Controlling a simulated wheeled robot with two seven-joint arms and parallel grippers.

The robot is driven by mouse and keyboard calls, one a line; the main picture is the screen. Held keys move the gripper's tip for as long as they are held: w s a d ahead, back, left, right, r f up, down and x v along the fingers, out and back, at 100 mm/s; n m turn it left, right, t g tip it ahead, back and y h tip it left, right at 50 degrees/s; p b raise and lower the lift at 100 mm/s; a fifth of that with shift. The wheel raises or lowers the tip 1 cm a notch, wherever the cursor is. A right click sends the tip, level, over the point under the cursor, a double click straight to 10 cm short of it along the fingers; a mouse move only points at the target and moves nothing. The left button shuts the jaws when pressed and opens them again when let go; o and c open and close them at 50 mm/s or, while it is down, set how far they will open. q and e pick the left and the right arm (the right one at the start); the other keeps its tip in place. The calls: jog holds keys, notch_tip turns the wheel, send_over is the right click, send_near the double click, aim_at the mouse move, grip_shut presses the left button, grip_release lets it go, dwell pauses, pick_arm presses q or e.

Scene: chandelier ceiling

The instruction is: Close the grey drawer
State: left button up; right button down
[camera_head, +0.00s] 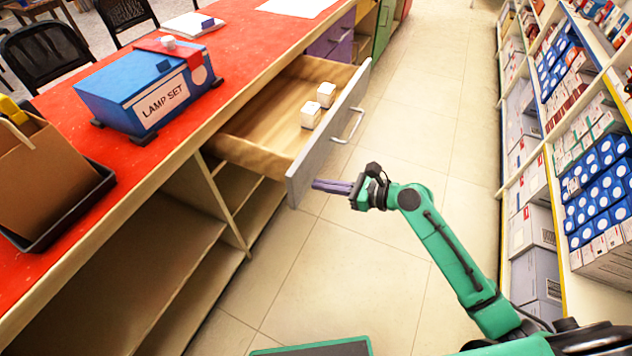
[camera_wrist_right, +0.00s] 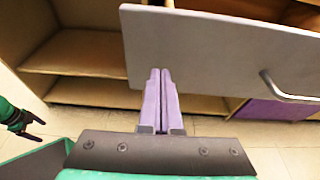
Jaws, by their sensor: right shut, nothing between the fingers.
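The grey drawer (camera_head: 310,160) is pulled far out of the counter. Its wooden inside shows, with two small white boxes (camera_head: 318,104) in it. Its bar handle (camera_head: 350,126) is on the outer face. My right gripper (camera_head: 318,185) has its purple fingers shut and empty, pointing at the lower near part of the drawer front. In the right wrist view, the shut fingers (camera_wrist_right: 160,72) overlap the lower left of the grey front (camera_wrist_right: 200,50); contact cannot be told. My left gripper (camera_wrist_right: 30,127) shows small at the left there, its jaws unclear.
The red-topped counter (camera_head: 225,105) carries a blue lamp-set box (camera_head: 150,88) and a brown box in a black tray (camera_head: 60,225). Open shelves lie under the drawer. Stocked shelving (camera_head: 560,180) lines the right side. The tiled aisle between is clear.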

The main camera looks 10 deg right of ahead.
jog(key=shift+w+a, duration=0.55)
jog(key=shift+a, duration=0.35)
pick_arm(q)
jog(key=shift+d, duration=0.2)
